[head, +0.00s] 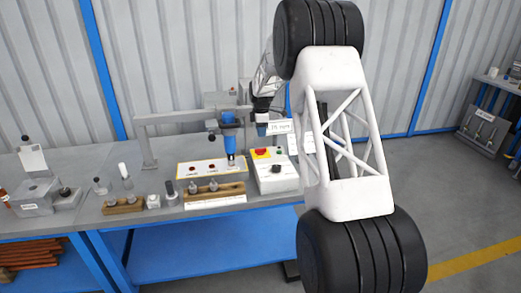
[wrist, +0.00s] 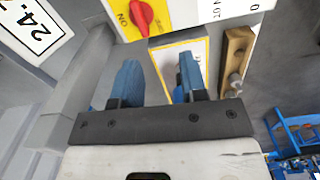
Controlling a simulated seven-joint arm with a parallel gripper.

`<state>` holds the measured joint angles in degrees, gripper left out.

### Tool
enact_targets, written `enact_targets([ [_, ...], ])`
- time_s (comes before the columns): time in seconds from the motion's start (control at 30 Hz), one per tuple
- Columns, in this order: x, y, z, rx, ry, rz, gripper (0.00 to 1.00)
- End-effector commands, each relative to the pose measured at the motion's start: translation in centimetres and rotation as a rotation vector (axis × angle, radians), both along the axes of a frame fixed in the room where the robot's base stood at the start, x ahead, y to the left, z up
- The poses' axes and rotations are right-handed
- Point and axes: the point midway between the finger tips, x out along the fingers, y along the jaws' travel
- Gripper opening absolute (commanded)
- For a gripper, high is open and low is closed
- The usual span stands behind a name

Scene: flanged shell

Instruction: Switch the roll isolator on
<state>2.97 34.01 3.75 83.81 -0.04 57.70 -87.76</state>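The roll isolator looks to be the red rotary knob on a yellow plate (head: 260,153), on top of the white control box (head: 276,181) on the bench. In the wrist view the red knob (wrist: 140,16) is at the top, its grip running roughly up and down the picture. An "ON" mark is printed to its left on the plate. My gripper (head: 263,130) is above and just behind the box in the head view. In the wrist view its blue fingers (wrist: 157,78) are apart with nothing between them. The knob lies beyond the fingertips, not touched.
A blue upright device (head: 229,140) stands left of the box, by a yellow-edged panel (head: 205,168). Wooden blocks with metal pegs (head: 214,190) lie in front. A grey frame (head: 148,140) rises behind. A small labelled sign (head: 279,127) stands close to my gripper.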

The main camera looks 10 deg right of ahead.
Motion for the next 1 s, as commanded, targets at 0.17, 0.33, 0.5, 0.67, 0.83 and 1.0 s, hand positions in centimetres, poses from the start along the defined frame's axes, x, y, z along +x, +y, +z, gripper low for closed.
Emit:
enact_targets([
  [0.17,2.2,-0.3,-2.6,0.000,0.009,0.059,0.39],
  [0.33,3.1,-0.4,-3.7,0.001,0.013,0.087,0.39],
  [0.5,3.2,-0.5,-3.9,0.001,0.013,0.091,0.39],
  [0.67,3.2,-0.4,-3.9,0.001,0.013,0.091,0.39],
  [0.83,3.2,-0.4,-4.1,0.001,0.013,0.091,0.39],
  [1.0,3.2,-0.4,-5.1,0.001,0.014,0.091,0.39],
])
